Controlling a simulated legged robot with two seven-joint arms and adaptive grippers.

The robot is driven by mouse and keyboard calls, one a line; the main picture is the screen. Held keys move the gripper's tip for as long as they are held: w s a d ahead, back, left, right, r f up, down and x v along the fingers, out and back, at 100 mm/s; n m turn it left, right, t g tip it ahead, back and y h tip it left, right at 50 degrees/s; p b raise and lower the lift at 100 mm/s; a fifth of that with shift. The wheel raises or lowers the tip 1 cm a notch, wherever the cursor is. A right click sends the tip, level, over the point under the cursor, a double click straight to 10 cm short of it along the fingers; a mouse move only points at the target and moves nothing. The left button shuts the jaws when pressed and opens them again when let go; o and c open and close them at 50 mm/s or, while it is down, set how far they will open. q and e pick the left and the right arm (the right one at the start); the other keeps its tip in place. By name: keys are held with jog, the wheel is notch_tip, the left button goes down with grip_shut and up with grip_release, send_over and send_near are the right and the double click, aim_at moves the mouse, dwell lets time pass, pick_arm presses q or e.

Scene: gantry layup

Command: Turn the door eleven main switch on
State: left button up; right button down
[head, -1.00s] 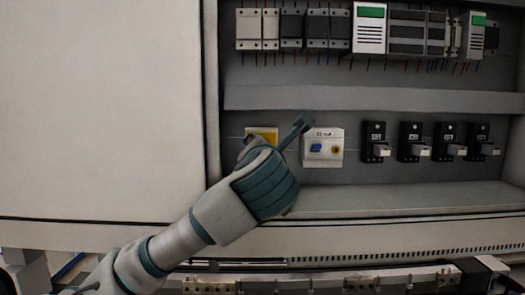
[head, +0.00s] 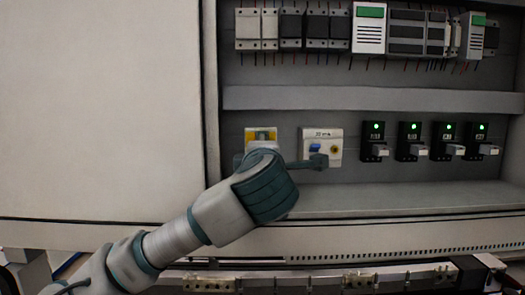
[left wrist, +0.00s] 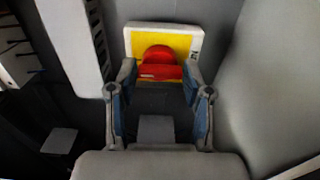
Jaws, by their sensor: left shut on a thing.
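The main switch is a yellow plate (head: 262,134) with a red rotary knob (left wrist: 160,60), low on the cabinet's back panel. In the head view my left gripper (head: 279,161) covers the knob and the plate's lower part, with one finger reaching right across the bottom of the white module. In the left wrist view my left gripper (left wrist: 159,72) has a finger on each side of the red knob and is shut on it. The breakers (head: 376,142) right of it show lit green lamps. My right gripper is not in view.
A white module (head: 335,135) with a blue toggle (head: 315,147) sits just right of the switch. A grey duct (head: 400,99) runs above, and a ledge (head: 400,197) lies below. A closed white panel (head: 100,110) fills the left side.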

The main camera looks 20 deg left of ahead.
pick_arm(q)
jog(key=shift+w+f, duration=0.15)
jog(key=shift+f, duration=0.15)
jog(key=o, duration=1)
jog(key=shift+c, duration=0.2)
jog(key=shift+o, duration=1)
jog(key=shift+w, duration=0.2)
jog(key=shift+r, duration=0.1)
jog(key=v, duration=1.2)
jog(key=shift+w, duration=0.1)
